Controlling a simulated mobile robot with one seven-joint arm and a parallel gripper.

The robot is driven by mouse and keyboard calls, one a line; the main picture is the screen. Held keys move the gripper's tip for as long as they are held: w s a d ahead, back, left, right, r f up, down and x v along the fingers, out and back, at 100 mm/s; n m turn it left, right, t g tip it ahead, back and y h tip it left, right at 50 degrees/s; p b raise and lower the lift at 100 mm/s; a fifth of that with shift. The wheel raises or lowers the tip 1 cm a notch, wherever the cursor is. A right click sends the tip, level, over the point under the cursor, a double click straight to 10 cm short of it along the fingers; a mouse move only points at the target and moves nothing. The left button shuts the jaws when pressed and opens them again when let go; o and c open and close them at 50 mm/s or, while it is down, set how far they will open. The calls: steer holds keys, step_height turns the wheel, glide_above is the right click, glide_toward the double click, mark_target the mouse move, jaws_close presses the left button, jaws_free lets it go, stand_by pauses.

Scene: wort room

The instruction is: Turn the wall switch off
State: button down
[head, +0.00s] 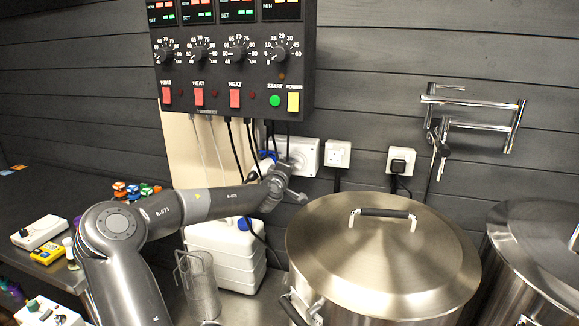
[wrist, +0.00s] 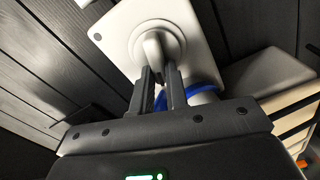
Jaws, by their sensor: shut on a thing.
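The wall switch (head: 308,152) is a white plate on the dark plank wall below the control box, partly hidden behind my gripper in the head view. In the wrist view the wall switch (wrist: 178,14) shows a round base with a raised white rotary knob (wrist: 154,47). My gripper (wrist: 158,76) has its two dark fingers shut on the lower end of this knob. In the head view my gripper (head: 289,168) is up against the switch, and its fingertips are too small to make out. The knob's markings cannot be read.
A control box (head: 235,60) hangs above my arm. A blue-collared connector (wrist: 203,94) sits close beside my fingers. Two white sockets (head: 338,154) are to the right. A lidded steel pot (head: 380,255) and a white canister (head: 226,256) stand below.

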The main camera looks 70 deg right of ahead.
steer(key=shift+f+n, duration=0.15)
steer(key=shift+n, duration=0.65)
steer(key=shift+f+n, duration=0.15)
steer(key=shift+n, duration=0.65)
steer(key=c, duration=1.4)
jaws_free()
steer(key=shift+c, duration=0.2)
steer(key=shift+a, duration=0.1)
steer(key=a, duration=1)
steer(key=shift+a, duration=0.3)
steer(key=shift+w, duration=0.1)
